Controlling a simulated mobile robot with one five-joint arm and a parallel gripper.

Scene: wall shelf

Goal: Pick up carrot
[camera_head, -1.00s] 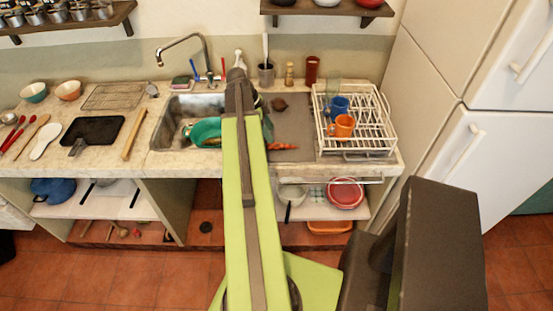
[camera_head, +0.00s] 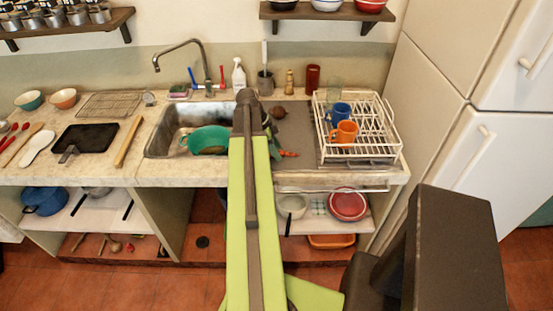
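The carrot (camera_head: 288,153) is a small orange shape on the counter, just right of my arm and left of the dish rack. Its left part is hidden behind my arm. My green arm reaches forward over the counter edge, and its dark end (camera_head: 248,100) is above the right side of the sink.
The sink (camera_head: 165,140) holds a green bowl (camera_head: 208,139) left of my arm. A white dish rack (camera_head: 383,150) with an orange mug (camera_head: 344,132) and a blue mug (camera_head: 340,111) stands right.

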